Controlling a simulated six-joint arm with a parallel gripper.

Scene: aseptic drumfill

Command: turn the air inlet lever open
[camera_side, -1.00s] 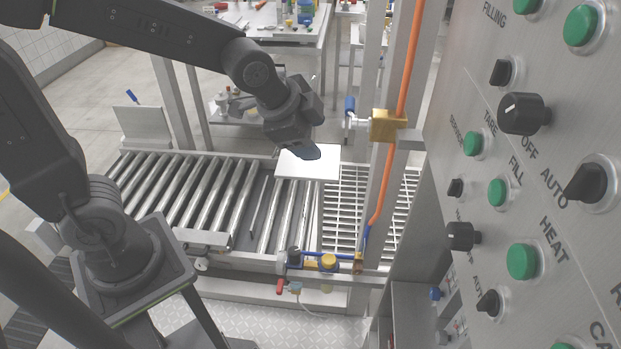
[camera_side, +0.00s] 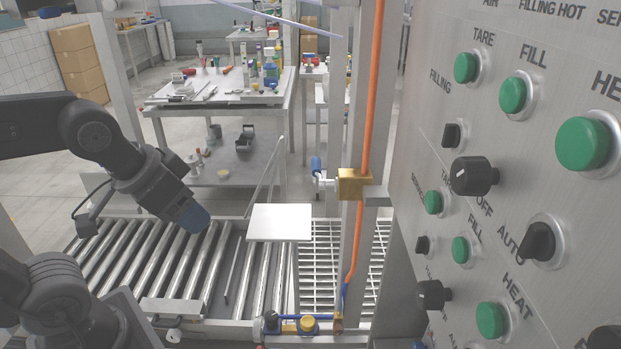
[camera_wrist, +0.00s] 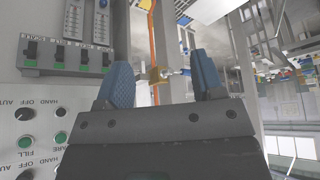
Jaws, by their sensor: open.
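A brass valve block (camera_side: 353,184) sits on the upright post beside the orange hose. A small lever with a blue grip (camera_side: 316,165) stands upright at its left end, joined by a silver stem. I take this as the air inlet lever. My gripper (camera_side: 197,220) is left of and below it in the side view, above the rollers, apart from it. In the wrist view, my gripper (camera_wrist: 163,78) is open, its two blue finger pads apart with nothing held. The brass block (camera_wrist: 155,75) shows between the pads, farther off, with the lever (camera_wrist: 184,72) partly near the right pad.
The control panel (camera_side: 500,150) with green buttons and black knobs fills the right side. A white square plate (camera_side: 280,222) stands by the roller conveyor (camera_side: 150,260). A yellow-capped fitting (camera_side: 308,325) is low at the front. A cluttered table (camera_side: 215,90) stands behind.

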